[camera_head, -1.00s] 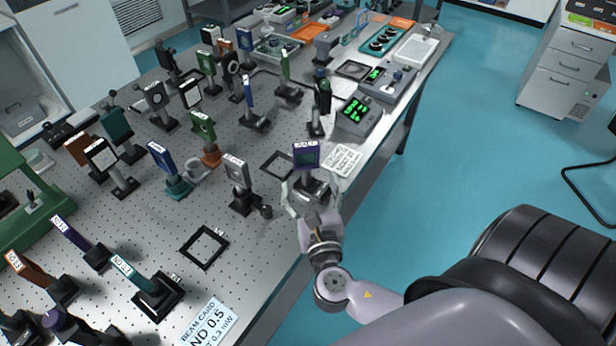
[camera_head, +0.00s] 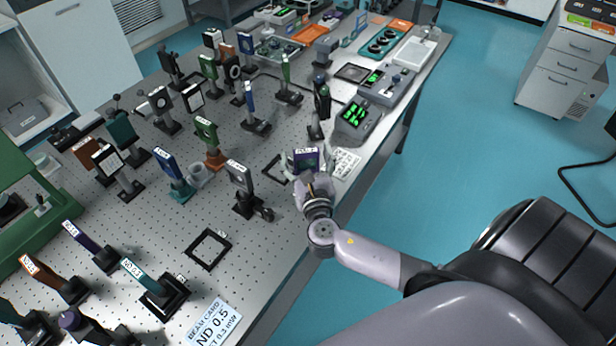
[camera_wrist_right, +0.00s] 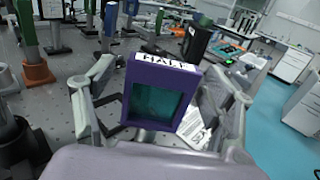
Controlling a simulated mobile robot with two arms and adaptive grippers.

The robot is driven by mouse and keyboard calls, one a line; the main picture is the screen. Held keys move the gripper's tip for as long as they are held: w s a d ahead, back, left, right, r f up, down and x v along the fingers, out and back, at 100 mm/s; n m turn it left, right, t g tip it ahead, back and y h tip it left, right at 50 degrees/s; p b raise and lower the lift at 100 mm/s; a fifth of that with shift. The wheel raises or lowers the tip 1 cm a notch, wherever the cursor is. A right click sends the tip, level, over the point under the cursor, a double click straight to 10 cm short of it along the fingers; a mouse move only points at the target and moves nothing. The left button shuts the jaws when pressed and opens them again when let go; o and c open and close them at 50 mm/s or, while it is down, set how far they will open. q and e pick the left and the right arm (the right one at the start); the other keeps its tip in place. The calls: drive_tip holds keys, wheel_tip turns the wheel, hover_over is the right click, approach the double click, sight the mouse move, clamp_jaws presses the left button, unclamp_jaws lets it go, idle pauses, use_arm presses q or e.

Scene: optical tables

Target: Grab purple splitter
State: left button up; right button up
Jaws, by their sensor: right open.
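The purple splitter (camera_head: 305,154) is an upright purple square frame with a white label on top, near the table's right edge. In the right wrist view, the purple splitter (camera_wrist_right: 164,70) surrounds a dark teal pane and leans slightly in the picture. My right gripper (camera_head: 307,160) is at the splitter, partly covering its lower part. In the right wrist view, my right gripper (camera_wrist_right: 165,95) is open, one finger on each side of the frame, with a gap visible at least on the left. The splitter's base is mostly hidden. My left gripper is out of view.
A grey mounted optic (camera_head: 240,180) stands left of my gripper. A black post mount (camera_head: 319,105) and a box with green digits (camera_head: 356,117) stand behind it. A white printed card (camera_head: 346,163) lies to the right. An empty black square frame (camera_head: 209,249) lies nearer.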

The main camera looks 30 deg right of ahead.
drive_tip(key=shift+c, duration=0.2)
clamp_jaws()
idle(0.7)
drive_tip(key=shift+r, duration=0.1)
